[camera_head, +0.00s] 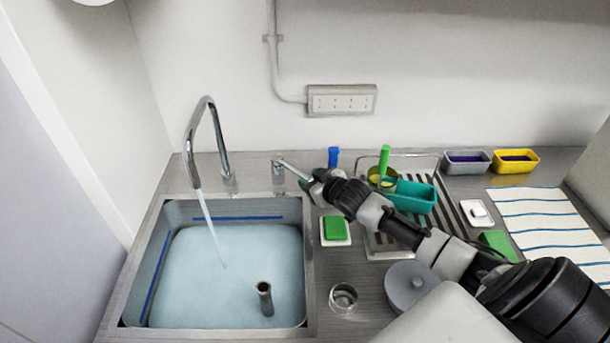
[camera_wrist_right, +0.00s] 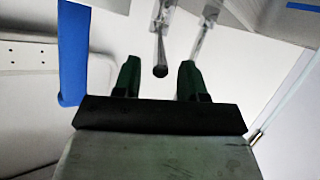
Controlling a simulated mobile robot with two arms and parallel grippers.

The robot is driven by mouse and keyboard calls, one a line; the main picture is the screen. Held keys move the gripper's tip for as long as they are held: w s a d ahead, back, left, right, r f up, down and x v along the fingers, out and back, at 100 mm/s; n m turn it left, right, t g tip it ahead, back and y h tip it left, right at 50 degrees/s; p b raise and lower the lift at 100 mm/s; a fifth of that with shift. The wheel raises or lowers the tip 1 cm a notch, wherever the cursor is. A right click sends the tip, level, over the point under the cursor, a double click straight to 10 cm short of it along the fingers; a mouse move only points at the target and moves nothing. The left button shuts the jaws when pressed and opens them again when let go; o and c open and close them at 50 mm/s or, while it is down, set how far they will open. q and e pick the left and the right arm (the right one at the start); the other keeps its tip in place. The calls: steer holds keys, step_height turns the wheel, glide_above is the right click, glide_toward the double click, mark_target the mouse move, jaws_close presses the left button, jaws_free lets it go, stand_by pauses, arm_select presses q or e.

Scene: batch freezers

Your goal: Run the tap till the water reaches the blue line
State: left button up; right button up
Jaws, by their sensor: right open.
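The sink (camera_head: 311,262) holds pale blue water (camera_head: 200,275). A blue line (camera_head: 238,218) runs along its back wall and left wall. The water surface lies a little below the line at the back. A tall curved tap (camera_head: 206,100) pours a steady stream (camera_head: 211,228) into the water. The tap lever (camera_head: 293,169) stands on the ledge right of the spout. My right gripper (camera_head: 306,183) is open at the lever's end. In the right wrist view the lever (camera_wrist_right: 160,70) shows between the two fingers (camera_wrist_right: 158,80); contact cannot be told. My left gripper is out of view.
A standpipe (camera_head: 265,298) stands in the water. Right of the sink are a green sponge (camera_head: 335,228) on a white dish, a metal cup (camera_head: 343,297), a drainer with a teal tub (camera_head: 413,197), and a blue-handled item (camera_head: 333,157) close behind my gripper.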

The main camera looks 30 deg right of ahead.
mark_target(306, 177)
steer(key=x, duration=0.2)
steer(key=shift+w+f, duration=0.15)
steer(key=shift+w, duration=0.3)
steer(key=shift+f, duration=0.1)
steer(key=shift+c, duration=0.4)
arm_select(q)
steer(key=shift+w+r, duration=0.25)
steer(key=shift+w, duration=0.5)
arm_select(e)
jaws_close()
